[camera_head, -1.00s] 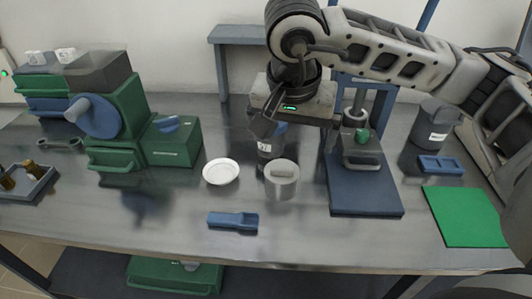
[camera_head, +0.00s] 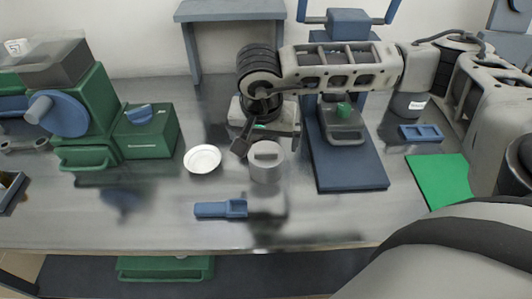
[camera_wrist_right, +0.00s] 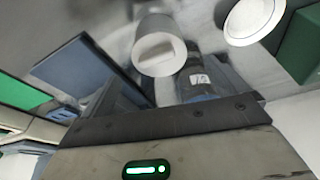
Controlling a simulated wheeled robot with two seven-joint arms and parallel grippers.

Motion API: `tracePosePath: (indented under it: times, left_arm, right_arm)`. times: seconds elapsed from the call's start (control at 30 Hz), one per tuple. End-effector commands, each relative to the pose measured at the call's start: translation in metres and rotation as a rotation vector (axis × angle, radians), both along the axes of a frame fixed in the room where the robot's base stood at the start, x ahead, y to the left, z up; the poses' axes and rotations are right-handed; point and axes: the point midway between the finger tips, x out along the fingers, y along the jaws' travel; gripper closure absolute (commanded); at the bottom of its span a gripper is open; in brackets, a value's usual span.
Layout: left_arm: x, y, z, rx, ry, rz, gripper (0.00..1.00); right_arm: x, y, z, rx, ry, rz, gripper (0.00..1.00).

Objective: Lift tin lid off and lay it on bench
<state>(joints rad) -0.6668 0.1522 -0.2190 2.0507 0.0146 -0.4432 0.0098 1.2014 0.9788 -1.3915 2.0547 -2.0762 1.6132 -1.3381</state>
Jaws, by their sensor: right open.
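The tin (camera_head: 266,174) is a grey cylinder standing upright on the bench. Its round lid (camera_head: 265,154) has a raised bar handle and sits on top. The lid (camera_wrist_right: 158,53) and the tin's side (camera_wrist_right: 152,25) also show in the right wrist view. My right gripper (camera_head: 268,143) is open and empty, just behind and above the tin, its fingers spread to either side of the lid in the head view. I cannot tell whether any finger touches it. My left gripper is not in view.
A white dish (camera_head: 202,159) lies left of the tin and a blue tool (camera_head: 221,209) in front. A labelled jar (camera_wrist_right: 198,80) stands close behind it. A blue-based press (camera_head: 347,168) stands right, a green machine (camera_head: 88,118) left. Bare bench (camera_head: 150,215) lies front left.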

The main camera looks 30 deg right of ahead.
Motion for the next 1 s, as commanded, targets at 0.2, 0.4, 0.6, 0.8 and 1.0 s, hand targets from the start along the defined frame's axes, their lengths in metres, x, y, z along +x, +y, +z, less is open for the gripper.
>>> tracePosePath:
  times: [0.2,0.4,0.6,0.8,1.0]
  left_arm:
    - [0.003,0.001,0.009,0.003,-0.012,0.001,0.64]
    - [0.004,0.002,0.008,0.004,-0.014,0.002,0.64]
    - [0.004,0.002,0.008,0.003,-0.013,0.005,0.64]
    - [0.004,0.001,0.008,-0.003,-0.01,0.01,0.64]
    - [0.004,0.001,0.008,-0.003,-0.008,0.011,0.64]
  right_arm:
    - [0.003,-0.004,-0.032,-0.001,0.005,-0.001,0.01]
    - [0.006,-0.006,-0.043,-0.001,0.001,0.001,0.01]
    - [0.006,-0.006,-0.043,0.0,0.002,0.001,0.13]
    - [0.006,-0.006,-0.043,0.0,0.002,0.001,0.5]
    - [0.006,-0.006,-0.042,0.0,0.001,0.0,0.5]
